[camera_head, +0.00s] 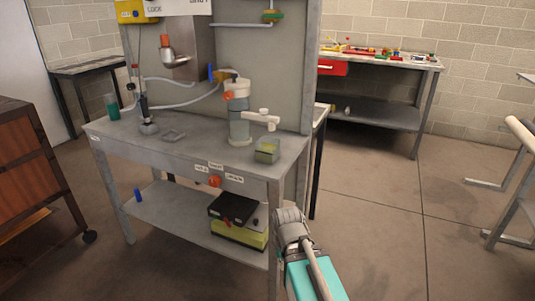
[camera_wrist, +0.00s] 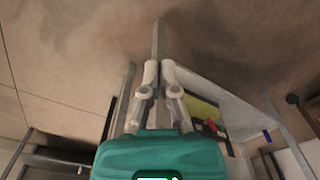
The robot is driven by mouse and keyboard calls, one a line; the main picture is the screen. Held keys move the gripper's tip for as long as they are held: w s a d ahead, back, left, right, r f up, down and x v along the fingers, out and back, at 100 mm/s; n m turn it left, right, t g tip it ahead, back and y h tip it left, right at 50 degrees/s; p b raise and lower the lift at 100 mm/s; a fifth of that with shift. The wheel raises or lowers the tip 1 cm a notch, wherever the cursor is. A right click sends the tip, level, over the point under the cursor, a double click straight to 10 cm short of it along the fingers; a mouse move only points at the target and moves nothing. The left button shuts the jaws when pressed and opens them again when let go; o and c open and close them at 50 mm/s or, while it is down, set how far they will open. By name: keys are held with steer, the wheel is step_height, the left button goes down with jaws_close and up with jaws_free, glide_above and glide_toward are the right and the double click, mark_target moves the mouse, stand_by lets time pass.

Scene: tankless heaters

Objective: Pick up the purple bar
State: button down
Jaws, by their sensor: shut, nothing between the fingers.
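I cannot make out a clearly purple bar in either view. A small blue upright piece (camera_head: 138,195) stands at the left end of the workbench's lower shelf (camera_head: 165,217). A blue piece also shows in the wrist view (camera_wrist: 267,136), on the pale shelf at the right. My gripper (camera_wrist: 159,68) is shut and empty, with its fingertips close together in the wrist view. It is in front of the workbench's right front corner, apart from the blue piece. In the head view my teal arm end shows at the bottom, and its fingers cannot be made out.
The workbench top (camera_head: 195,150) carries a clear cylinder (camera_head: 238,115), a small container (camera_head: 267,150) and a green cup (camera_head: 112,107). Black and yellow cases (camera_head: 238,225) sit on the lower shelf. A brown cabinet (camera_head: 30,175) stands left.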

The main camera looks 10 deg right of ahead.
steer(key=c, duration=1.3)
jaws_free()
steer(key=shift+c, duration=0.2)
steer(key=o, duration=0.9)
steer(key=shift+c, duration=0.8)
steer(key=shift+s, duration=0.1)
